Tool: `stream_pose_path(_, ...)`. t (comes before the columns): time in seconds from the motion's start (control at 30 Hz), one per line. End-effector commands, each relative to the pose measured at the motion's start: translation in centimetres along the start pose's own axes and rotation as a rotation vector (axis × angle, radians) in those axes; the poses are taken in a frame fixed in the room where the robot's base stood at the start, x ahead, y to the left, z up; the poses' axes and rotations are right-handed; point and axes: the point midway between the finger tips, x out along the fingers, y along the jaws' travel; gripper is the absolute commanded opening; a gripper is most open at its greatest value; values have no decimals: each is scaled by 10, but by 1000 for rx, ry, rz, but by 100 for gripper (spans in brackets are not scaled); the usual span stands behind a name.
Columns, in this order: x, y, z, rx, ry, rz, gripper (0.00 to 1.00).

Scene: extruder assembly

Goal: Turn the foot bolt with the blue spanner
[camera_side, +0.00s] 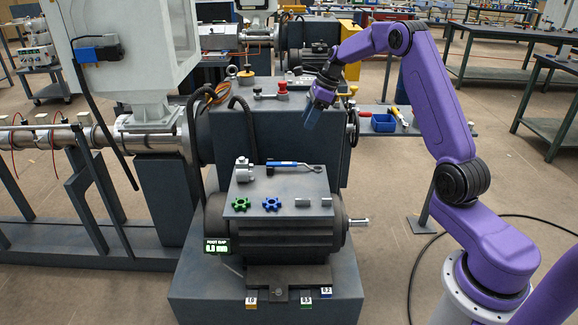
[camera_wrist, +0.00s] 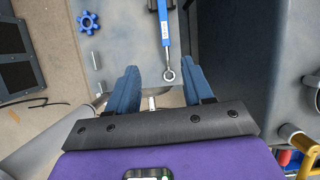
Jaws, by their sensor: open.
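The blue spanner (camera_side: 290,164) lies on the flat plate on top of the dark motor, its ring end to the right. In the wrist view the spanner (camera_wrist: 165,35) runs down from the top edge, its ring end just beyond and between my fingertips. My gripper (camera_side: 310,118) is above and behind the plate, apart from the spanner. In the wrist view my gripper (camera_wrist: 160,78) is open, with nothing between its blue fingers. A small bolt head (camera_side: 278,292), seemingly the foot bolt, shows low at the motor's front foot.
The plate (camera_side: 235,211) also carries a green star wheel (camera_side: 241,203), a blue star wheel (camera_side: 272,204), a grey clamp-like part (camera_side: 244,170) and small metal pieces. A foot gap display (camera_side: 216,247) seems to read 0.0 mm. A large grey housing (camera_side: 225,135) stands behind.

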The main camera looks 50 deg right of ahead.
Motion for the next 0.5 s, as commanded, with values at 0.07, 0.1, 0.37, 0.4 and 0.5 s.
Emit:
stream_pose_path(0.07,0,-7,-6,42,-5,-6,51)
stream_pose_path(0.1,2,-8,-8,53,-6,-8,51)
stream_pose_path(0.37,41,-8,-8,59,-5,-5,51)
stream_pose_path(0.4,49,-8,-8,58,-5,-5,51)
stream_pose_path(0.5,67,-9,-8,58,-5,-6,51)
